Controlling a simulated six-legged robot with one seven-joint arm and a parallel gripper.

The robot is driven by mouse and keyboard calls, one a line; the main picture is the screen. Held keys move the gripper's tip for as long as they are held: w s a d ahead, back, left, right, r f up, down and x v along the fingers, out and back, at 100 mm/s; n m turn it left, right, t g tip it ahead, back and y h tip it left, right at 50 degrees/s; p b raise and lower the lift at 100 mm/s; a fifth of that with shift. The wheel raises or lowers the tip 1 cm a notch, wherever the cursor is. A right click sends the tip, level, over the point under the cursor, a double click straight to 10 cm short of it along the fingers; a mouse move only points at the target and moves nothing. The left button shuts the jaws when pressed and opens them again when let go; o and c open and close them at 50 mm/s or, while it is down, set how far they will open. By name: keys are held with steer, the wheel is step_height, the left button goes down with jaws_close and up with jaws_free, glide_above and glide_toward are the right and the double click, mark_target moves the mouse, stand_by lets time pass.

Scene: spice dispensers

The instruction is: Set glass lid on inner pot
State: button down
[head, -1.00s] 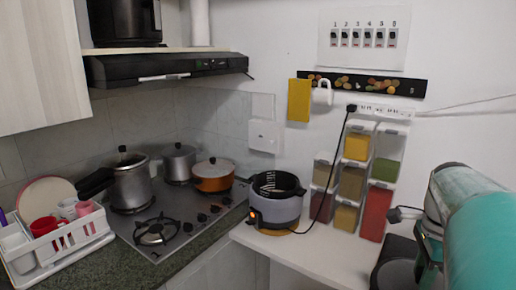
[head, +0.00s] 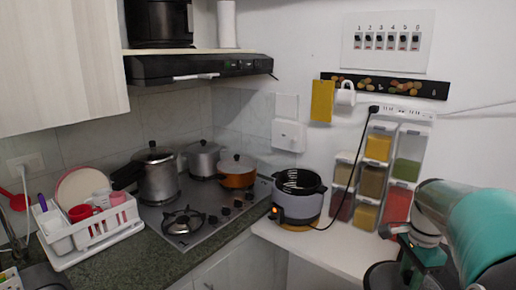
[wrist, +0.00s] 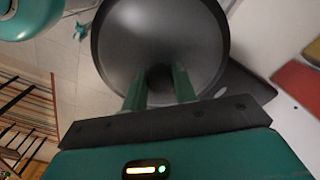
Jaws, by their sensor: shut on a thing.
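In the head view the lid (head: 379,277) shows partly at the bottom right, below my arm, apart from the cooker. The grey and black cooker (head: 297,207) stands on the white counter with an orange light on its front. The inner pot (head: 299,182) shows as its dark open top; pale marks show inside, and its floor is hidden.
Stacked spice dispensers (head: 375,170) stand against the wall right of the cooker. A black cord (head: 355,175) runs from the power strip to the cooker. The stove (head: 205,208) with pots and a white dish rack (head: 88,232) are left. White counter (head: 325,240) is clear in front.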

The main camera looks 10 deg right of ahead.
mark_target(383, 270)
steer(key=w+f+n, duration=0.1)
steer(key=w, duration=0.1)
steer(key=w+a+f+n, duration=0.1)
steer(key=w+f, duration=0.1)
steer(key=w+a+f+n, duration=0.1)
steer(key=w+f, duration=0.1)
steer(key=shift+a+f+n, duration=0.25)
steer(key=shift+n, duration=0.05)
steer(key=w+a+f+n, duration=0.4)
steer(key=a+f+n, duration=0.1)
steer(key=a+f, duration=0.3)
steer(key=w+a+f+n, duration=0.5)
steer(key=a+f, duration=0.3)
steer(key=a, duration=0.1)
steer(key=w+a+f+n, duration=0.4)
steer(key=a+f+n, duration=0.2)
steer(key=a+f, duration=0.2)
steer(key=shift+w+a+f, duration=0.15)
steer(key=shift+w, duration=0.1)
steer(key=shift+w, duration=0.1)
